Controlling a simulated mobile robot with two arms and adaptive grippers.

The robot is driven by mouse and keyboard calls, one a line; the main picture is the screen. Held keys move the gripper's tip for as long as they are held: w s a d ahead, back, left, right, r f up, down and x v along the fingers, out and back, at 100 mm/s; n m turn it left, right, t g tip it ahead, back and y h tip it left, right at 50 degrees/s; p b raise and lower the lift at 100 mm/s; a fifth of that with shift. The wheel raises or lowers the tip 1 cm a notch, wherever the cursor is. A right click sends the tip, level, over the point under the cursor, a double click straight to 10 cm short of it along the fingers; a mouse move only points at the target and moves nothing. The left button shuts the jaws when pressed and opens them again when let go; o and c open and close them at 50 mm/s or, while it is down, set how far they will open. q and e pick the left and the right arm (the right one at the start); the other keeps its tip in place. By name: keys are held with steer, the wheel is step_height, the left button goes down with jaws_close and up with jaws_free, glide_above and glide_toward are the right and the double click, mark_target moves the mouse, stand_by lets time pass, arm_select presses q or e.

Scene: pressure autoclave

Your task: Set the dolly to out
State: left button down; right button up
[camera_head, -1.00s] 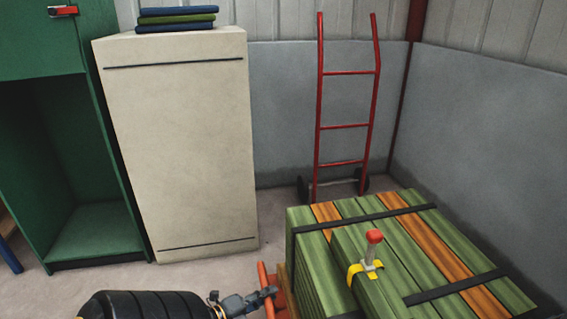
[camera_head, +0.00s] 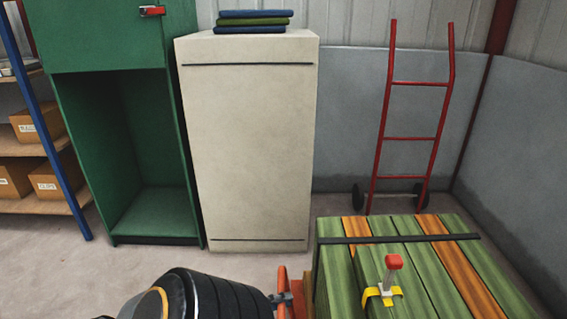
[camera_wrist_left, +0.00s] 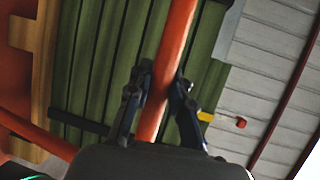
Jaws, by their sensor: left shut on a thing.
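The dolly shows in the head view as an upright orange bar (camera_head: 282,287) at the left end of a load of green and orange planks (camera_head: 400,231). Its wheels and deck are hidden. My left gripper (camera_head: 284,300) is shut around the orange bar at the bottom middle. In the left wrist view both fingers (camera_wrist_left: 160,85) close on either side of the bar (camera_wrist_left: 176,40), with the planks (camera_wrist_left: 95,75) behind. My right gripper is in neither view.
A beige cabinet (camera_head: 250,150) and an open green cabinet (camera_head: 155,205) stand behind, left of the planks. A red hand truck (camera_head: 408,139) stands by the back wall. Shelves with boxes (camera_head: 40,125) are at far left. Bare floor (camera_head: 130,275) lies before the cabinets.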

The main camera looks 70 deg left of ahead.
arm_select(q)
steer(key=shift+f, duration=0.1)
steer(key=c, duration=1.2)
jaws_free()
steer(key=shift+o, duration=0.2)
steer(key=s+r, duration=0.2)
steer(key=s, duration=1)
steer(key=shift+r, duration=0.15)
